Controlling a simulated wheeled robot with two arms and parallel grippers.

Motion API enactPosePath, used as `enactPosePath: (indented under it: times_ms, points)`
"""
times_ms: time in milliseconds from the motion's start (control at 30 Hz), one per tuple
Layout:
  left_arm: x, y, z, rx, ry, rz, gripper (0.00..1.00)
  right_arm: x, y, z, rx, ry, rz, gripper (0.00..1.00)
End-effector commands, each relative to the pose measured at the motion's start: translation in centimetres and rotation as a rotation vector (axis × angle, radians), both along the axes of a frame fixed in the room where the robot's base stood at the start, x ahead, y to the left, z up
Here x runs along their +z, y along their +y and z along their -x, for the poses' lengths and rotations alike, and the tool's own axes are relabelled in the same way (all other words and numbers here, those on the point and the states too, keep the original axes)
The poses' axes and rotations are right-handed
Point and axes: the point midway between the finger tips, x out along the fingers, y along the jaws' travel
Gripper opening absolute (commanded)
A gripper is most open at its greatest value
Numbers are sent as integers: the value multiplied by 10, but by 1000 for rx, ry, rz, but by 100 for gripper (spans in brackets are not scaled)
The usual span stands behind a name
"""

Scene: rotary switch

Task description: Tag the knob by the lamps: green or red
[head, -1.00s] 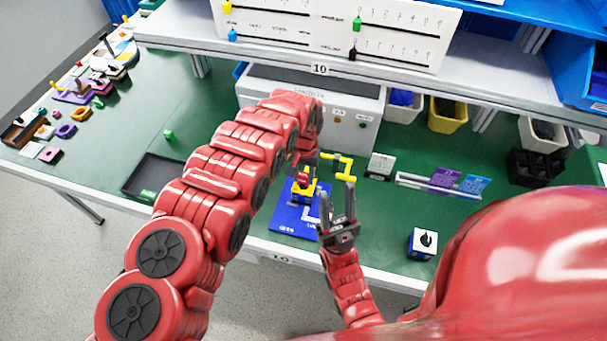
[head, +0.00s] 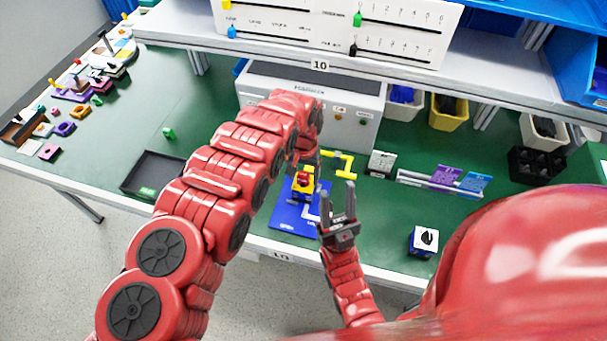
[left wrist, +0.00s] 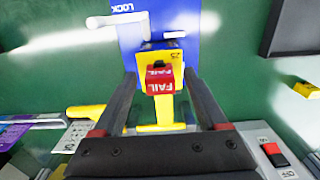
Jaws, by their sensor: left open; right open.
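A small blue-sided box with a white top carries a black knob (head: 427,239) at the table's right front. A red tag marked FAIL (left wrist: 160,80) sits on a yellow holder (left wrist: 172,57) on a blue board (head: 286,217). My left gripper (left wrist: 164,95) is open, its fingers on either side of the tag with gaps. The left arm partly hides this gripper in the head view. My right gripper (head: 338,195) is open and empty, right of the board.
A yellow crank-shaped handle (head: 343,160) stands behind the board. A rail holds purple (head: 446,175) and blue (head: 474,183) cards. A black tray (head: 155,172) and a small green piece (head: 169,134) lie left. Bare green table lies around the knob box.

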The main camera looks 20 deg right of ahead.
Motion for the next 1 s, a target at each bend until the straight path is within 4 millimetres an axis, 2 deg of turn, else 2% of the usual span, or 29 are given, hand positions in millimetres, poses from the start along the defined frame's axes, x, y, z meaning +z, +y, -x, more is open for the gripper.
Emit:
enactPosePath:
  times_ms: [267, 467, 500, 567, 600, 700, 833, 1000]
  points:
    - [23, 0, -1, 0, -1, 0, 75, -10, 0, 0, 0, 0, 0, 45]
    - [61, 0, -2, 1, -6, 0, 75, -23, 0, 0, 0, 0, 0, 45]
    - [77, 1, -2, 2, -6, 3, 75, -15, 0, 0, 0, 0, 0, 45]
    - [95, 1, -2, 1, -6, 0, 75, -12, 0, 0, 0, 0, 0, 45]
    - [110, 3, -3, 4, -4, 0, 75, 3, 0, 0, 0, 0, 0, 45]
    - [130, 1, -3, 1, -5, 1, 75, 18, 0, 0, 0, 0, 0, 45]
    - [149, 2, -2, 1, -4, 0, 75, 23, 0, 0, 0, 0, 0, 45]
    - [164, 0, -2, 2, -2, 1, 75, 19, 0, 0, 0, 0, 0, 45]
